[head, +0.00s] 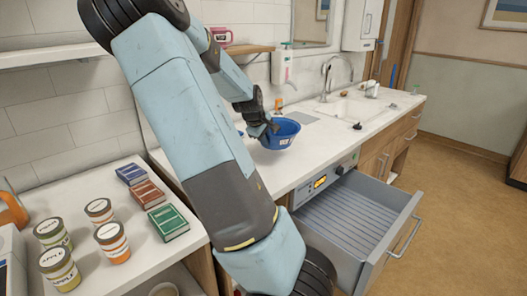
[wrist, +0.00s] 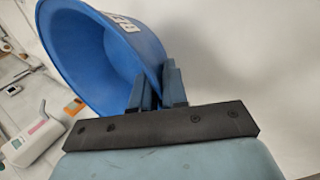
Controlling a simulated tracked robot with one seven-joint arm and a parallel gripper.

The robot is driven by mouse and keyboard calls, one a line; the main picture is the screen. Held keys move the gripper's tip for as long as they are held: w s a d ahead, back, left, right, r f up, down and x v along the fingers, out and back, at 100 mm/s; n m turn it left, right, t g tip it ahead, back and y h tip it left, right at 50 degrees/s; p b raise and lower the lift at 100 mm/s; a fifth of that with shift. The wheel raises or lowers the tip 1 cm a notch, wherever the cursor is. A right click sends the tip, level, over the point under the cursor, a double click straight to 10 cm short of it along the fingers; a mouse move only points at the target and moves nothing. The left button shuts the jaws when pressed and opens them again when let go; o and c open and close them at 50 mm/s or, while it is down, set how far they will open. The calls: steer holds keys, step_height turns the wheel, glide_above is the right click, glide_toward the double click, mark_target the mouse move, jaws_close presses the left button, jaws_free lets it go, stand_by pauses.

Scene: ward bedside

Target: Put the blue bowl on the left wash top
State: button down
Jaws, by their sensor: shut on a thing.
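The blue bowl (head: 281,135) is at the end of my arm in the head view, over the white wash top (head: 291,166) beside the sink. A pale label shows on its side. In the wrist view the bowl (wrist: 104,58) fills the upper left, with its rim between the fingers. My gripper (wrist: 158,88) is shut on the bowl's rim; it also shows in the head view (head: 267,127). The bowl looks slightly tilted. I cannot tell whether its base touches the top. My arm hides part of the counter to the left.
An open grey drawer (head: 352,225) juts out below the counter. The sink (head: 352,110) and tap (head: 330,75) lie to the right, with a soap dispenser (head: 282,65) on the wall.

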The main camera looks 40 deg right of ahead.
steer(key=shift+w+d+f, duration=0.15)
steer(key=shift+w+f, duration=0.8)
steer(key=shift+f, duration=1.85)
steer(key=c, duration=1.2)
jaws_free()
steer(key=shift+o, duration=0.2)
